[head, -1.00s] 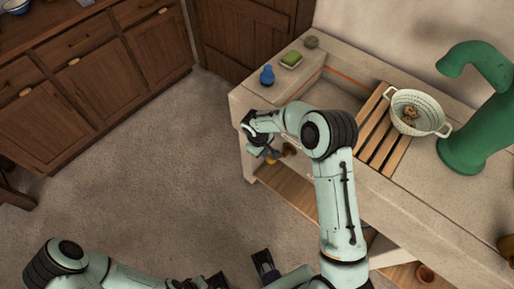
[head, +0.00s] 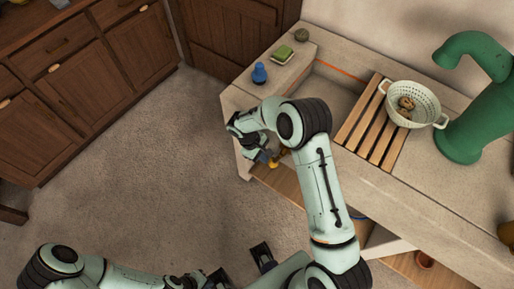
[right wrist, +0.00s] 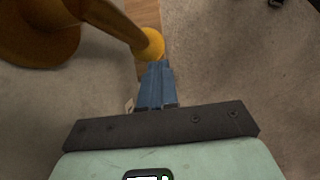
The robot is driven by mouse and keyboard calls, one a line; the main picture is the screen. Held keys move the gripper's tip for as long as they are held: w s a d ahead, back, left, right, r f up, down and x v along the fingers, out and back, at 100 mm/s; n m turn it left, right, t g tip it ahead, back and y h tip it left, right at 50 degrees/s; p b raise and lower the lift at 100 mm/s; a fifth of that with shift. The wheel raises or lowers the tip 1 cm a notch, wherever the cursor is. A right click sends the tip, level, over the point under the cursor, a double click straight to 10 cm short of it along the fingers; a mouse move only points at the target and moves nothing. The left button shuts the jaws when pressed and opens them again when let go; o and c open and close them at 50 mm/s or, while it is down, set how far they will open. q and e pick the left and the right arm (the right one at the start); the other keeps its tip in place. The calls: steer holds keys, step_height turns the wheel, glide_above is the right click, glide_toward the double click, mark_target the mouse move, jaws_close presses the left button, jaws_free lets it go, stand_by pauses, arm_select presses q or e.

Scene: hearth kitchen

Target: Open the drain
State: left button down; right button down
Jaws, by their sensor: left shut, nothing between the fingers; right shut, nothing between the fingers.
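The stone sink (head: 335,92) stands at the right in the head view, with a basin behind its front wall. A brass-yellow drain fitting (head: 275,162) shows low in front of it, partly hidden by my right arm. In the right wrist view the fitting has a broad round part and a bar ending in a rounded knob (right wrist: 151,45). My right gripper (head: 264,157) is shut and empty; its blue fingertips (right wrist: 157,68) are right at this knob. I cannot tell whether they touch. My left gripper (head: 195,281) is shut at the bottom edge, far from the sink, partly cut off.
A blue bottle (head: 260,73), a green sponge on a dish (head: 283,54) and a stone (head: 301,35) are on the sink's left ledge. A slatted wooden rack (head: 364,125), white colander (head: 415,96) and green tap (head: 462,135) are at the right. The floor at left is clear.

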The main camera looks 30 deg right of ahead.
mark_target(271, 166)
steer(key=s+f+g+h, duration=0.1)
steer(key=g, duration=0.1)
steer(key=s+d+f+g+h, duration=0.1)
steer(key=s+g, duration=0.1)
arm_select(q)
steer(key=shift+s+d+f+b, duration=0.1)
steer(key=shift+s+f+b, duration=0.2)
steer(key=shift+b, duration=0.1)
arm_select(e)
steer(key=shift+s+d+f+n+g+h, duration=0.15)
steer(key=shift+s+d+g+h, duration=0.1)
steer(key=shift+s+g, duration=0.25)
steer(key=shift+s+d+n+g+h, duration=0.1)
steer(key=shift+s+d+g+h, duration=0.15)
steer(key=shift+s+g, duration=0.25)
steer(key=shift+s+d+f+n+g+h, duration=0.15)
steer(key=shift+s+d+g+h, duration=0.1)
steer(key=shift+s+g, duration=0.25)
steer(key=shift+s, duration=0.1)
arm_select(q)
steer(key=shift+w, duration=0.1)
arm_select(e)
steer(key=shift+f, duration=0.1)
